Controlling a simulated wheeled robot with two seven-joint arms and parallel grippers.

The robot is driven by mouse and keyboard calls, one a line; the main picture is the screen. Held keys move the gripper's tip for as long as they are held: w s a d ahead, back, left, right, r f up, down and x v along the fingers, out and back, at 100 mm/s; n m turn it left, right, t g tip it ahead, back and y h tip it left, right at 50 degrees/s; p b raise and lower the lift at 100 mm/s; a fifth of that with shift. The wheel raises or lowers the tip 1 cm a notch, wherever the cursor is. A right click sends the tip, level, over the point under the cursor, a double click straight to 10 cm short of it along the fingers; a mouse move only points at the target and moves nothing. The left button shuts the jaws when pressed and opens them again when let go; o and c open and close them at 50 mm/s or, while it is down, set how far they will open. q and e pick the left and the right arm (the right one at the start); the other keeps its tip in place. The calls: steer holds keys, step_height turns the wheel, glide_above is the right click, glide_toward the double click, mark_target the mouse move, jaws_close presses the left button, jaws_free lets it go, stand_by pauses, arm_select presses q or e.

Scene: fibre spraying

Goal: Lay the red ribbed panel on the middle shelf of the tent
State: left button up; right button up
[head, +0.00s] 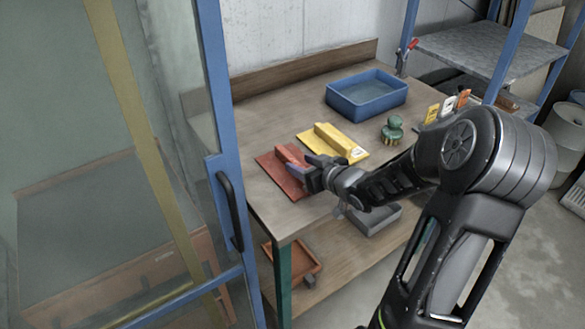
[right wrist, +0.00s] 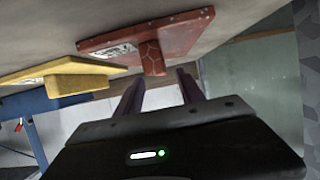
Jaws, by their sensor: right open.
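The red ribbed panel (head: 277,168) lies flat on the wooden workbench near its front left corner, its raised rib upward. In the right wrist view the red panel (right wrist: 180,38) is just ahead of the fingers, its rib pointing between them. My right gripper (head: 303,168) is open at the panel's right side; in the right wrist view the fingers (right wrist: 160,92) are apart with nothing between them. Whether a finger touches the panel I cannot tell. The tent (head: 120,160) seems to be the blue-framed, clear-walled enclosure at left; its middle shelf is not clearly seen. My left gripper is not in view.
A yellow ribbed panel (head: 332,143) lies behind the red one. A blue bin (head: 366,94), a green brush-like object (head: 393,129) and small tools stand further back. A blue-framed door with a black handle (head: 230,210) stands left of the bench. A grey tray (head: 374,219) is below.

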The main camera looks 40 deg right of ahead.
mark_target(294, 161)
steer(key=x, duration=0.5)
steer(key=shift+w+f, duration=0.1)
steer(key=shift+c, duration=0.3)
jaws_close()
stand_by(0.5)
stand_by(0.8)
